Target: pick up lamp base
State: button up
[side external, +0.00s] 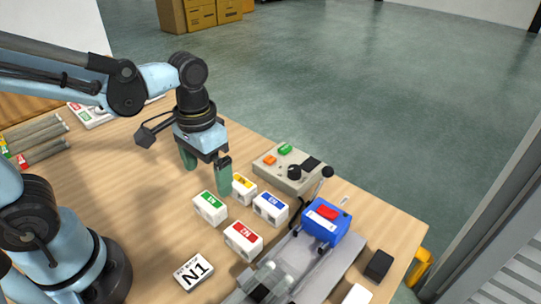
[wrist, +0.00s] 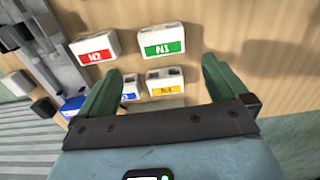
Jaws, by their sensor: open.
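No part is plainly marked as the lamp base, so I cannot tell which one it is. White blocks with coloured labels stand grouped on the table: green (side external: 210,207), yellow (side external: 243,187), blue (side external: 270,207) and red (side external: 243,240). The wrist view shows the green block (wrist: 161,40), red block (wrist: 94,48), yellow block (wrist: 166,82) and part of the blue-labelled block (wrist: 129,88). My gripper (side external: 205,168) is open and empty beside the group, fingers pointing down. In the wrist view the green and yellow blocks appear between its fingers (wrist: 160,66).
A control box (side external: 288,168) with a knob stands behind the blocks. A blue unit with a red top (side external: 326,222) sits on a grey rail fixture (side external: 335,265) to the right. A white N1 block (side external: 194,270) is in front. Several rods (side external: 40,145) lie at the left.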

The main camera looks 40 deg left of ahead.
aim_at(210, 201)
jog(key=shift+s+a+f, duration=0.1)
jog(key=shift+f, duration=2.25)
jog(key=shift+a+f, duration=0.1)
jog(key=shift+f, duration=2.25)
jog(key=shift+c, duration=0.5)
jog(key=c, duration=0.9)
